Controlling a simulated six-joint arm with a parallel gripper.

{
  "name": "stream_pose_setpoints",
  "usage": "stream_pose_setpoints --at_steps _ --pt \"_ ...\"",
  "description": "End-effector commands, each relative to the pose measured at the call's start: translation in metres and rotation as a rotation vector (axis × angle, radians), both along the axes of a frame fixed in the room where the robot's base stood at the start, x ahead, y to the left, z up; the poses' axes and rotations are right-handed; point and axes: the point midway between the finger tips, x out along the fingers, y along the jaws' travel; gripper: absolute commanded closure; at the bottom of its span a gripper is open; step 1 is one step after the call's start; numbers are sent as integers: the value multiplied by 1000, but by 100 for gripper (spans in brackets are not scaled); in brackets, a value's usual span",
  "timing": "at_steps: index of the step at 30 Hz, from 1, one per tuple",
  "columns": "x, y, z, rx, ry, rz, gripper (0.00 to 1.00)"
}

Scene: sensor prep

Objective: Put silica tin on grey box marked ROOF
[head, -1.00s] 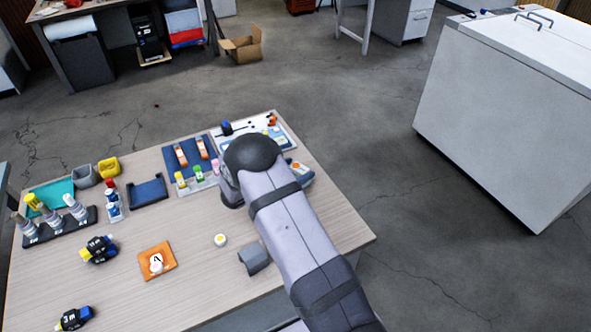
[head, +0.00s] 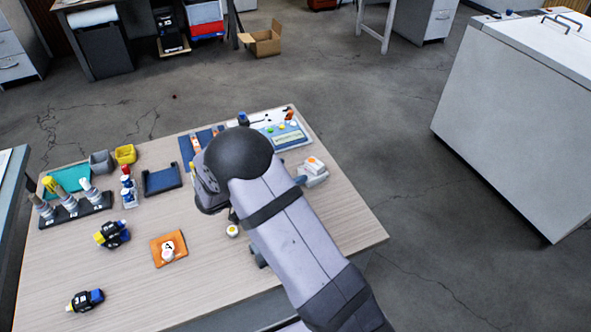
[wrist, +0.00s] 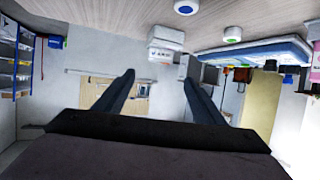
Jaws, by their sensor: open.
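A small round white tin with a yellow top (head: 232,230), which looks like the silica tin, stands on the table just left of my forearm. A grey box (head: 259,257) is mostly hidden behind my forearm; no ROOF marking can be read on it. In the wrist view a pale box with small dark print (wrist: 165,38) stands on the table beyond the fingertips; I cannot tell if it is the same box. My gripper (wrist: 158,82) is open, with nothing between its fingers. In the head view my arm hides most of it.
An orange plate (head: 155,244) with a white piece lies left of the tin. Dark yellow-capped items (head: 112,234), a bottle rack (head: 75,214) and bins (head: 102,161) fill the left side. A pale box with an orange top (head: 313,169) stands right of my wrist.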

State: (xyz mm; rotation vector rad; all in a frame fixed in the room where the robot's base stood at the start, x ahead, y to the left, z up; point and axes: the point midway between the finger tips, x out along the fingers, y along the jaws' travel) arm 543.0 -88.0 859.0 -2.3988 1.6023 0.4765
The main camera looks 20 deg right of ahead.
Motion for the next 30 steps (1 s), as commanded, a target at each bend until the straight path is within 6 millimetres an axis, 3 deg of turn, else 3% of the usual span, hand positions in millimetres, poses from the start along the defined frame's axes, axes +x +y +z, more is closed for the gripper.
stream_pose_setpoints --at_steps 8,14,17,22,26,30 --pt "-3 8 4 1 0 1 37" --pt "15 14 9 59 -30 95 37" --pt "36 26 17 134 -57 219 37" --pt "57 69 31 314 -47 526 37" --pt "36 110 36 458 56 765 37" --pt "-25 140 30 580 263 964 37"
